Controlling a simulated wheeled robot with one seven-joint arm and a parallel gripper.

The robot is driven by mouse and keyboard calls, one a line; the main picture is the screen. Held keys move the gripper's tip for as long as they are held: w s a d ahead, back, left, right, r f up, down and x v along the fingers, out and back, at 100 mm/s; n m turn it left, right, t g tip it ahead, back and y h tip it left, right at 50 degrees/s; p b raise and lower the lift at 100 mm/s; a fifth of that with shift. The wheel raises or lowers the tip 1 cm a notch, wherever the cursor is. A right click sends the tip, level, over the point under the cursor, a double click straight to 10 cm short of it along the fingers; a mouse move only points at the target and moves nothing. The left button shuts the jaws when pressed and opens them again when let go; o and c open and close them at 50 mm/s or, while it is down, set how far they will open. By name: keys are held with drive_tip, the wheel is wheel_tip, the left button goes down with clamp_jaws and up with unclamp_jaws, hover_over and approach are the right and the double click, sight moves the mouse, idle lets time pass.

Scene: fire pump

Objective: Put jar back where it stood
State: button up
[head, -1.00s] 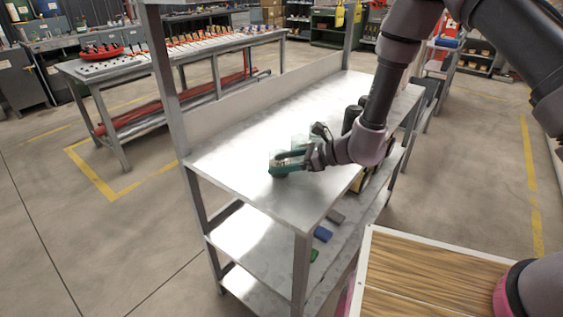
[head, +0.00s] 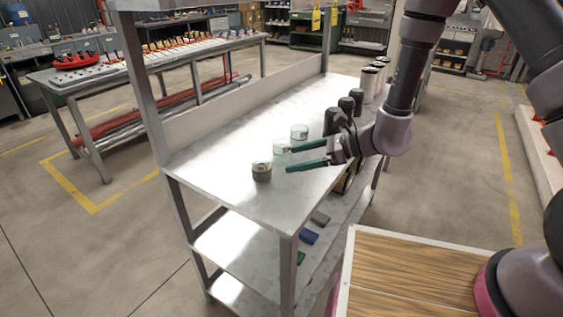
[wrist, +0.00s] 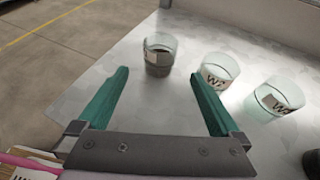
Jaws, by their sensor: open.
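A small glass jar (head: 261,171) with dark contents and a pale label stands upright on the metal top shelf (head: 225,175), near its left end. It also shows in the wrist view (wrist: 158,62), ahead of the fingertips. My gripper (head: 287,161) is open and empty, to the right of the jar and apart from it. Its two green fingers show in the wrist view (wrist: 159,75) with bare shelf between them. Two clearer glass jars stand in a row with the dark one: a middle jar (head: 282,147) and a far jar (head: 299,132).
Both clearer jars show to the right in the wrist view, the middle one (wrist: 217,71) close to the right fingertip. Black containers (head: 345,106) and white dark-lidded canisters (head: 369,84) stand farther along the shelf. A post (head: 145,90) rises at the left corner.

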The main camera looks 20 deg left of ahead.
drive_tip(key=shift+v, duration=0.75)
drive_tip(key=d+r+n+g+h, duration=0.1)
drive_tip(key=d+r+n, duration=0.35)
drive_tip(key=r, duration=0.45)
drive_tip(key=d+r+n+h, duration=0.1)
drive_tip(key=d+r+n, duration=0.2)
drive_tip(key=d+r, duration=0.5)
drive_tip(key=s+d+r+n+t+h, duration=0.1)
drive_tip(key=s+d+r+t+h, duration=0.1)
drive_tip(key=d+r, duration=0.3)
drive_tip(key=s+d+r+n+t+h, duration=0.2)
drive_tip(key=d+r+t+h, duration=0.2)
drive_tip(key=d, duration=0.8)
drive_tip(key=s+d+r+n+t+h, duration=0.2)
drive_tip(key=d+r+t+h, duration=0.1)
drive_tip(key=d+r, duration=0.4)
drive_tip(key=shift+s+d+r+t, duration=0.2)
drive_tip(key=shift+d+r+t, duration=0.15)
drive_tip(key=shift+d, duration=0.4)
